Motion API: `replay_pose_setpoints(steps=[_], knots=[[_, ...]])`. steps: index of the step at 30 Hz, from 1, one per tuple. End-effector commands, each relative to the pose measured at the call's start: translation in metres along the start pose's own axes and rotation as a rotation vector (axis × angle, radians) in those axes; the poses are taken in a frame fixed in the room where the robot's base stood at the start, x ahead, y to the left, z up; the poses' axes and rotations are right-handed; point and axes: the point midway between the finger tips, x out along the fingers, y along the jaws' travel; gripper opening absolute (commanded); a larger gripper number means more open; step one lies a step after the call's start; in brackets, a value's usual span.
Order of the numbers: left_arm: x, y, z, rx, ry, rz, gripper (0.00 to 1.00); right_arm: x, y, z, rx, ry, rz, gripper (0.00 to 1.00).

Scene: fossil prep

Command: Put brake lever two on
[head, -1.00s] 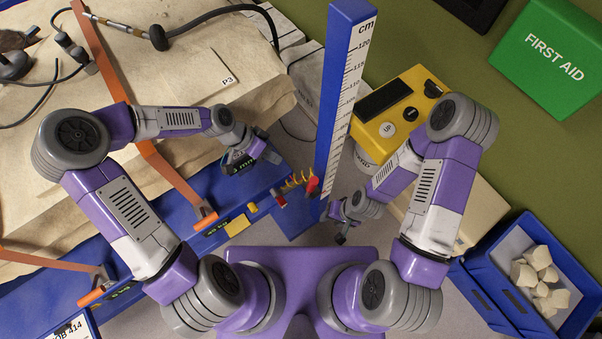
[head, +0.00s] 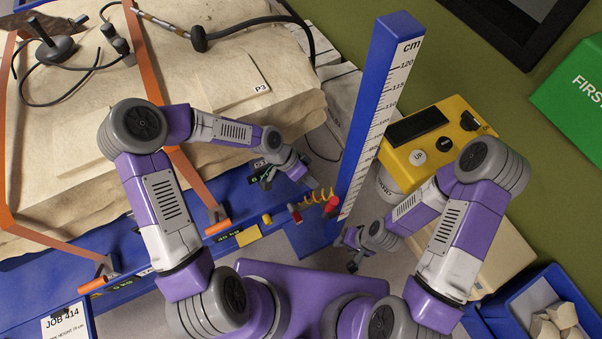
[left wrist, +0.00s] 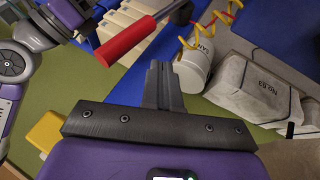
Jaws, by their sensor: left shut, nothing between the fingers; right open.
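Two red-ended levers show at the blue cart's corner in the head view. One red handle (head: 332,205) is by the foot of the blue height post, and a smaller red end (head: 295,214) is to its left. I cannot tell which is brake lever two. My left gripper (head: 307,181) is shut and empty, just above and left of them, apart from the red handle. In the left wrist view its closed fingers (left wrist: 163,82) point past a red handle (left wrist: 125,42) at upper left. My right gripper (head: 352,262) is open and low, right of the cart corner.
A yellow and red coil (head: 318,195) lies beside the levers. The blue height post (head: 378,110) rises close to my left gripper. Orange strap handles (head: 217,228) line the cart edge. A yellow box (head: 430,135) stands right of the post.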

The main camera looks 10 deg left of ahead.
Motion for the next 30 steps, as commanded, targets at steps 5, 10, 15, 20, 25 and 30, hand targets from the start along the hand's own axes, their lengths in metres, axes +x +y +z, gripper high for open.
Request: replay_pose_setpoints(steps=[5, 10, 15, 20, 25, 30], knots=[[0.027, 0.015, 0.002, 0.004, -0.001, 0.001, 0.0, 0.012, 0.004, 0.0, 0.0, 0.0, 0.0, 0.43], [0.035, 0.029, 0.002, 0.001, 0.0, 0.0, 0.0, 0.016, 0.006, -0.001, 0.0, 0.0, 0.0, 0.43], [0.037, 0.033, 0.002, -0.001, 0.002, -0.001, 0.0, 0.016, 0.006, -0.001, 0.0, 0.0, 0.0, 0.43], [0.037, 0.033, 0.002, -0.002, 0.002, -0.001, 0.0, 0.016, 0.006, -0.001, 0.0, 0.0, 0.0, 0.43], [0.036, 0.033, 0.002, -0.002, 0.002, -0.004, 0.0, 0.016, 0.006, -0.001, 0.0, 0.0, 0.0, 0.43], [0.034, 0.025, 0.0, -0.004, 0.009, -0.04, 0.0, 0.019, 0.007, -0.001, 0.0, 0.0, 0.0, 0.43]])
